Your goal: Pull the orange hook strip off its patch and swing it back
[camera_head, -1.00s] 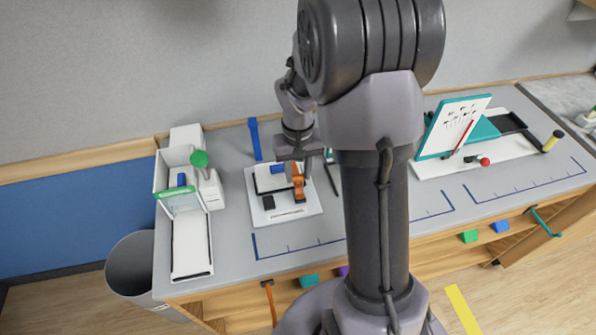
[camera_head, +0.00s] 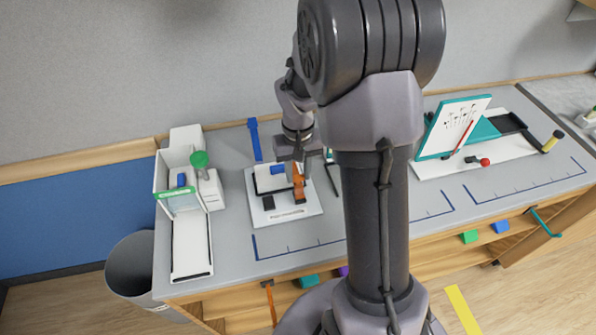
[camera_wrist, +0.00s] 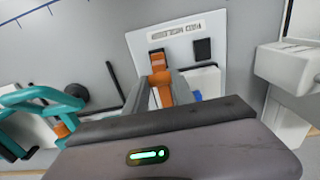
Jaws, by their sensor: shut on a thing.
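The orange hook strip (camera_head: 299,184) stands on a white base plate (camera_head: 312,207) left of my column. In the wrist view the strip (camera_wrist: 160,83) runs from the label side of the plate (camera_wrist: 141,42) back between my fingers. My gripper (camera_wrist: 162,92) is shut on the strip; in the head view my gripper (camera_head: 295,163) is above the plate, partly hidden by my arm. A dark patch (camera_head: 268,202) lies bare on the plate beside the strip, and it also shows in the wrist view (camera_wrist: 203,49). Whether the strip's end touches the plate is unclear.
A blue strip (camera_head: 255,139) lies behind the plate. A teal-framed board (camera_head: 455,126) stands on the right. The grey tabletop in front of the plate is clear.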

